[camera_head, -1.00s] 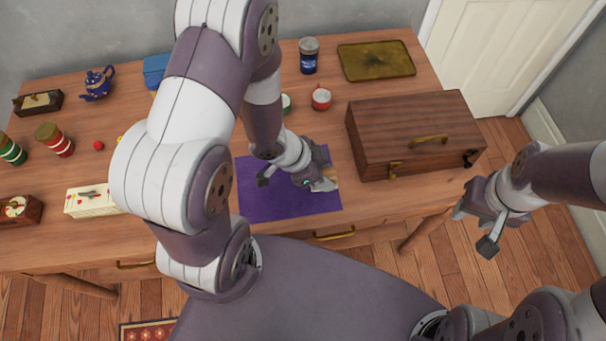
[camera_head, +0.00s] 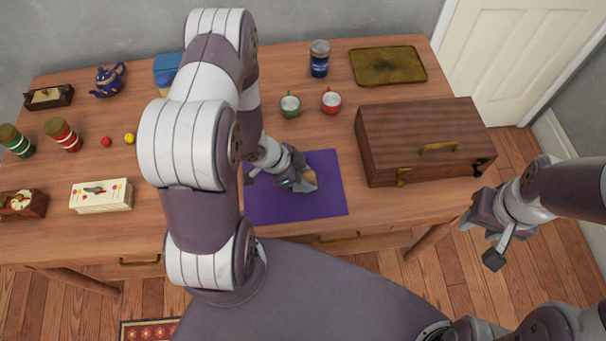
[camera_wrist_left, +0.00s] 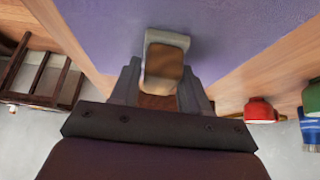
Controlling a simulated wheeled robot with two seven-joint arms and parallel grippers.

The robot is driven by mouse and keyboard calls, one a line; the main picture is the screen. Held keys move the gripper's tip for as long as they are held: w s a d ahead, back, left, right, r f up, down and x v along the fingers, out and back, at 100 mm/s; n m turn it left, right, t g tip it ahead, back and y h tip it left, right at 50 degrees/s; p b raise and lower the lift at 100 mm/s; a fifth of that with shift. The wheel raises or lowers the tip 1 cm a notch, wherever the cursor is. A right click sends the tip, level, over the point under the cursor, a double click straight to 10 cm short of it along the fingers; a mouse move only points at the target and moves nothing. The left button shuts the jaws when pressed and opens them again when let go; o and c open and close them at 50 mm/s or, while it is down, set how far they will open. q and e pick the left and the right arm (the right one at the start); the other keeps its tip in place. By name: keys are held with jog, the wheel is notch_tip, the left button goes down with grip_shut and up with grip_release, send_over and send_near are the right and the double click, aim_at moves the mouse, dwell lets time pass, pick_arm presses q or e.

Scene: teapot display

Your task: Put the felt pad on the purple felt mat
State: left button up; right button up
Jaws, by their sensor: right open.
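The purple felt mat (camera_head: 325,200) lies flat near the table's front edge, left of the wooden case. My left gripper (camera_head: 303,180) is over the mat, angled down. It is shut on a small brown and pale block, which I take to be the felt pad (camera_head: 309,180). In the left wrist view the felt pad (camera_wrist_left: 163,62) sits between the two fingers (camera_wrist_left: 160,88), with the purple mat (camera_wrist_left: 235,30) beyond it. I cannot tell whether the pad touches the mat. My right gripper (camera_head: 480,235) is open and empty, off the table's right side.
A wooden case (camera_head: 420,145) stands right of the mat. A cream box (camera_head: 102,197) is at left. My left arm hides part of the table.

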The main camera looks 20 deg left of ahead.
pick_arm(q)
jog(key=o, duration=0.3)
jog(key=shift+r, duration=0.1)
jog(key=shift+a+r, duration=0.1)
jog(key=shift+r, duration=0.25)
jog(key=w+a+r+n+t+y+p, duration=0.1)
jog(key=a+r+n+y+p, duration=0.1)
jog(key=a+r, duration=0.35)
jog(key=a+r+n+y+p, duration=0.2)
jog(key=a+r+y, duration=0.1)
jog(key=r, duration=0.6)
jog(key=s+d+r+n+g, duration=0.2)
jog(key=s+d+r+n, duration=0.5)
jog(key=d+r, duration=0.1)
jog(key=shift+d+r+g, duration=0.4)
jog(key=shift+d, duration=0.05)
